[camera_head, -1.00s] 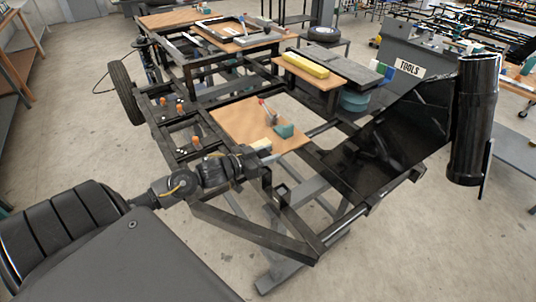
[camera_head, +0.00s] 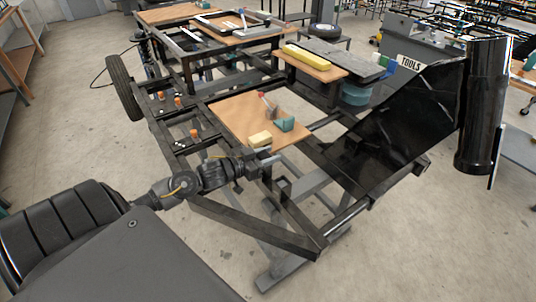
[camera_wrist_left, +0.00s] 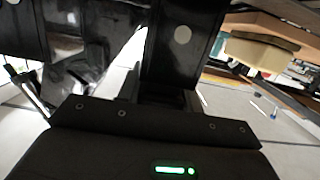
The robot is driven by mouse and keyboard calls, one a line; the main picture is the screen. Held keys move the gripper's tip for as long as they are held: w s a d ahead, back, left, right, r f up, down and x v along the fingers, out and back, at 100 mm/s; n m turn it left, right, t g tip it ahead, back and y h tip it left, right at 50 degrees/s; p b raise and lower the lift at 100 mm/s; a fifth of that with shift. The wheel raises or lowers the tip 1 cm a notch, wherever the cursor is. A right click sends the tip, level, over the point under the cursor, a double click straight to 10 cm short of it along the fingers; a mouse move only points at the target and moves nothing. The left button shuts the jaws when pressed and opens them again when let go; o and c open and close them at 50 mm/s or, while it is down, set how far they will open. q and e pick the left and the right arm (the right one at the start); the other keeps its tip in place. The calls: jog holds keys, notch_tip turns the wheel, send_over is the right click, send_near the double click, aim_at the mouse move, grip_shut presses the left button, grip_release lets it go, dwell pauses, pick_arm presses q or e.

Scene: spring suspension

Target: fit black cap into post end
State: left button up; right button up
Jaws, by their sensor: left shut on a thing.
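My left gripper (camera_head: 260,163) is beside the front corner of the black frame, just left of and above a short square post (camera_head: 283,188) in the head view. It is shut on a small dark thing, likely the black cap, whose outline merges with the jaws. In the left wrist view a glossy black upright (camera_wrist_left: 182,48) with a pale round spot stands just beyond the gripper (camera_wrist_left: 165,95). I cannot tell whether the cap touches the post. My right gripper is not in view.
A black sloping panel (camera_head: 390,120) rises to the right. Frame rails (camera_head: 255,226) run below the gripper.

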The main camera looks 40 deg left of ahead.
pick_arm(q)
jog(key=o, duration=1.1)
jog(key=shift+c, duration=0.2)
jog(key=shift+s+a+f, duration=0.1)
jog(key=shift+s, duration=0.35)
jog(key=b+v, duration=0.1)
jog(key=v, duration=0.9)
